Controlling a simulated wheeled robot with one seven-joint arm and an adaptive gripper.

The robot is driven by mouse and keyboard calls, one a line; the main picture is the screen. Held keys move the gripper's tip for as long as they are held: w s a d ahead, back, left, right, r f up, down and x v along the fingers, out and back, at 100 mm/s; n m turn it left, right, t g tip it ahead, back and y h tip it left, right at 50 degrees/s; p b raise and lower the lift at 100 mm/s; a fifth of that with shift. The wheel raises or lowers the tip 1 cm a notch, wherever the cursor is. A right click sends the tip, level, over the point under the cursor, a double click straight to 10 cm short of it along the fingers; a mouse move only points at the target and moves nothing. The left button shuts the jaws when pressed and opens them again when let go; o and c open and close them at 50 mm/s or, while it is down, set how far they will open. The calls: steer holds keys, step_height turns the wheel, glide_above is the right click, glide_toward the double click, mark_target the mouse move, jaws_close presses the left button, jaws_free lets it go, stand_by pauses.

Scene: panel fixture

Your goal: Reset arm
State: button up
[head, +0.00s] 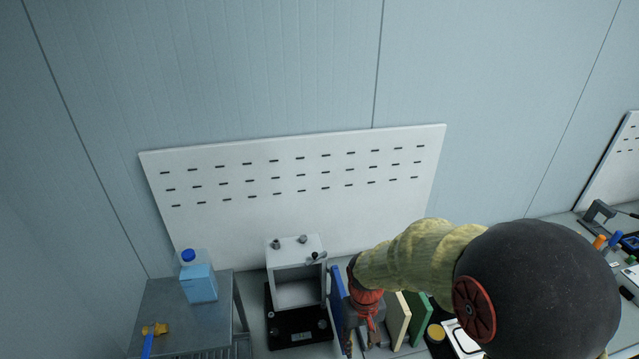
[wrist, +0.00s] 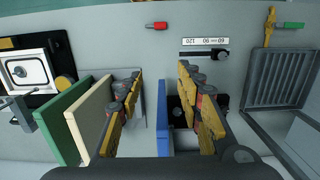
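My gripper (head: 362,338) hangs in front of the bench in the head view, just right of a blue panel (head: 337,300). In the wrist view my gripper (wrist: 160,72) is open, with a clear gap between its yellow-and-black fingers. The blue panel (wrist: 163,118) shows on edge in that gap, and neither finger visibly closes on it. A cream panel (wrist: 92,115) and a green panel (wrist: 65,118) stand upright to the left of the fingers. My arm hides part of the bench in the head view.
A white box fixture (head: 296,250) on a black base (head: 300,325) stands left of my gripper. A blue bottle (head: 199,282) and a yellow-and-blue tool (head: 153,331) are on the metal table (head: 215,320). A slotted white board (head: 300,215) stands behind.

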steer(key=s+d+r+m+t+b, duration=0.1)
steer(key=s+d+r+t+b, duration=0.2)
steer(key=s+b, duration=0.4)
steer(key=s+d+r+m+t+b, duration=0.1)
steer(key=s+d+r+t+b, duration=0.2)
steer(key=b, duration=0.7)
steer(key=s+d+r, duration=0.2)
steer(key=s+r, duration=0.1)
steer(key=r, duration=0.1)
steer(key=shift+s+d+r, duration=0.2)
steer(key=shift+s+d, duration=0.2)
steer(key=shift+c, duration=0.6)
